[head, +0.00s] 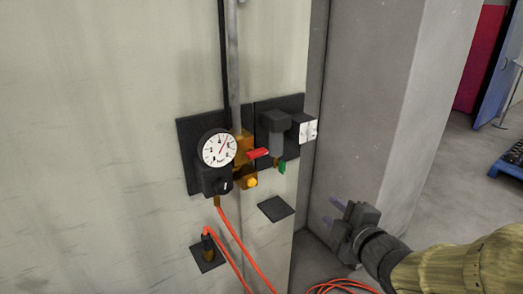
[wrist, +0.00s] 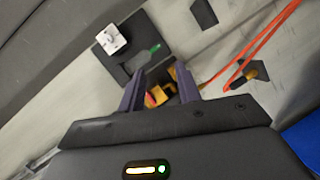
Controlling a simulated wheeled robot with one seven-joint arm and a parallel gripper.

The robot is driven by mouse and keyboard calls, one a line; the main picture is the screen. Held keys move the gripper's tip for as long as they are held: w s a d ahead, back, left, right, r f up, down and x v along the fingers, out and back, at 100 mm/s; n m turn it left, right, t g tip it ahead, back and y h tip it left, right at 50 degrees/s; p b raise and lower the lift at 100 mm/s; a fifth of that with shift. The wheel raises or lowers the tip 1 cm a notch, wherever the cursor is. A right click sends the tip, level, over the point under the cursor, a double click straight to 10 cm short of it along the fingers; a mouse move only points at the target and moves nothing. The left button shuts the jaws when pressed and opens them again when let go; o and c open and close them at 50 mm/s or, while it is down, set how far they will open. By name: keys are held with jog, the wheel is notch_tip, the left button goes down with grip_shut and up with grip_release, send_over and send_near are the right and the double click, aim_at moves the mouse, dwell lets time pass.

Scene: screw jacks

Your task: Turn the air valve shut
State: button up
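The air valve is a brass body (head: 243,150) on a pipe against the wall, with a red lever (head: 258,153) pointing to the right. In the wrist view the brass body (wrist: 172,78) shows between my fingers, and a bit of the red lever (wrist: 151,100) shows, partly hidden by my gripper. My gripper (head: 333,212) is to the right of the valve and lower in the head view, clear of it. In the wrist view its fingers (wrist: 160,85) stand apart with nothing held between them.
A round gauge (head: 218,148) sits left of the valve. A dark filter unit (head: 276,130) with a green tip (head: 282,168) and a white-faced box (head: 308,131) sit to its right. Orange hose (head: 238,245) hangs below. A grey pillar (head: 375,110) stands at the right.

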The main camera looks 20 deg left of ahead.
aim_at(259, 155)
jog(key=s+a+r+n+g+y, duration=0.1)
jog(key=s+a+r+n+y, duration=0.2)
jog(key=a+r+n+y, duration=0.2)
jog(key=shift+s+a+r+n+y+p, duration=0.25)
jog(key=shift+a+r+n+p, duration=0.2)
jog(key=shift+r+n, duration=0.55)
jog(key=shift+w+f, duration=0.1)
jog(key=p+x, duration=0.4)
jog(key=x, duration=1.3)
jog(key=shift+w+a, duration=0.15)
grip_shut()
